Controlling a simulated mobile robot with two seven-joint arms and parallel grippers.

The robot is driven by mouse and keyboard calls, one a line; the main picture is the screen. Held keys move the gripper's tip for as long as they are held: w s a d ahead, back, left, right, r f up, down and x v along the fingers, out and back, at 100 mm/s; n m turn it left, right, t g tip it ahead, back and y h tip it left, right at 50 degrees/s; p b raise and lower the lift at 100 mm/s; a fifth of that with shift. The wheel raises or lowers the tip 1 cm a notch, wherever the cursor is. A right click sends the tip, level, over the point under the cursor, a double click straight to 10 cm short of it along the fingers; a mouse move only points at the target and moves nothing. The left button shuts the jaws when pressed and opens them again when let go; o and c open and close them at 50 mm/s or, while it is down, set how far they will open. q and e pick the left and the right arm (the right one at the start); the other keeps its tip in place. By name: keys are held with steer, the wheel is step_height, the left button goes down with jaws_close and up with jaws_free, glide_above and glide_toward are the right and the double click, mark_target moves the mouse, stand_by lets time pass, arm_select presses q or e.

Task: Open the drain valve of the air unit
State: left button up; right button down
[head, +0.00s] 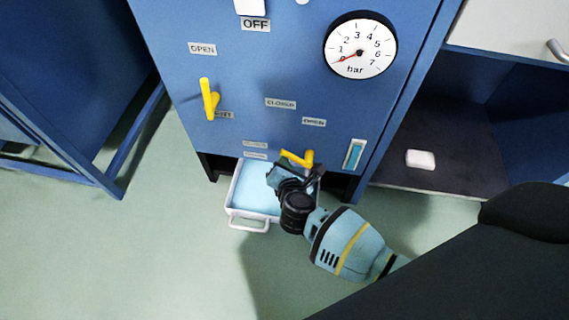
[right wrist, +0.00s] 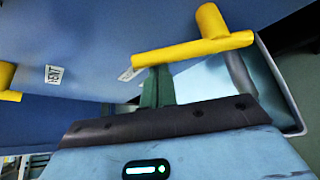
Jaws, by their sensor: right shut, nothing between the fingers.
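The air unit (head: 170,45) is a blue cabinet. Its lower yellow lever (head: 293,157) sits just above a white tray (head: 232,200), handle roughly sideways, with small labels nearby. I cannot read a label naming it as the drain valve. In the right wrist view this lever (right wrist: 195,47) lies across the top, its round stub at the upper right. My right gripper (head: 280,172) is shut and empty. Its fingers (right wrist: 158,86) are just below the lever's left part; whether they touch it I cannot tell. My left gripper is not in view.
Another yellow lever (head: 208,100) stands upright at the upper left of the panel. The gauge (head: 360,46) needle points near the low end. A slim sight glass (head: 354,154) is right of the lower lever. A white block (head: 421,159) lies on a dark shelf at right. Floor at left is clear.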

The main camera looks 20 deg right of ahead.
steer(key=shift+s+d+r+m+t+y, duration=0.1)
steer(key=shift+m+t+y, duration=0.2)
steer(key=shift+m, duration=0.1)
steer(key=shift+b, duration=0.3)
